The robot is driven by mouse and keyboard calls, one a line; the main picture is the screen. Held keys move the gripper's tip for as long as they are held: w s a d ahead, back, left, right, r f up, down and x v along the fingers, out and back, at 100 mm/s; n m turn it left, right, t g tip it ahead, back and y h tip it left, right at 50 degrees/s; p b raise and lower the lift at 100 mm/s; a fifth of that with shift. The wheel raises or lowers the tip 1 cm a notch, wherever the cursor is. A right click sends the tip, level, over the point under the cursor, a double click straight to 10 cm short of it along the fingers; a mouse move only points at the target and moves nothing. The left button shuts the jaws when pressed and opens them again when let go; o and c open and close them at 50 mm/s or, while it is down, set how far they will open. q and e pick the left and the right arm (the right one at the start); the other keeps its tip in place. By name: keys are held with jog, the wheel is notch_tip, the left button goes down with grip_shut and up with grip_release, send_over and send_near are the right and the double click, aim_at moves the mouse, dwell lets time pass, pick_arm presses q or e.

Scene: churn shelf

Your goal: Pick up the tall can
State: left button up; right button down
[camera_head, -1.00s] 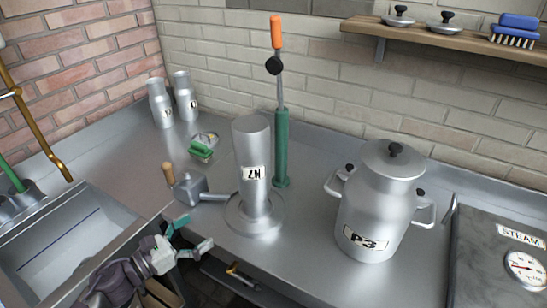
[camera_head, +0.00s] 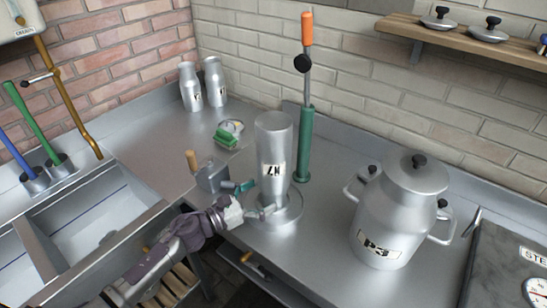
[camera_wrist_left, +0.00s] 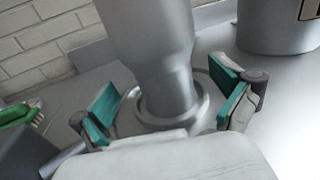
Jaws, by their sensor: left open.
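The tall can (camera_head: 273,145), a smooth grey metal cylinder, stands upright on a round metal base (camera_head: 292,214) in the middle of the counter. Its label (camera_head: 273,170) reads upside down, so the can appears inverted. In the left wrist view the can (camera_wrist_left: 150,40) narrows toward the round base (camera_wrist_left: 172,120). My left gripper (camera_head: 254,199) is open at the can's lower front. In the wrist view its teal-padded fingers (camera_wrist_left: 170,108) stand one on each side of the narrow part, with gaps visible. My right gripper is not in view.
A green pump with orange handle (camera_head: 306,140) stands close behind the can. A large churn (camera_head: 395,210) is to the right. A metal box with wooden handle (camera_head: 212,178) and a green brush (camera_head: 227,135) are left. Two small cans (camera_head: 190,88) stand behind. A sink (camera_head: 90,215) is front left.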

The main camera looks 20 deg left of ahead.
aim_at(274, 188)
pick_arm(q)
jog(key=p+x, duration=0.1)
jog(key=x, duration=0.3)
jog(key=shift+s+d, duration=0.1)
jog(key=shift+d, duration=0.05)
jog(key=shift+c, duration=1)
jog(key=shift+r, duration=0.1)
jog(key=c, duration=1.3)
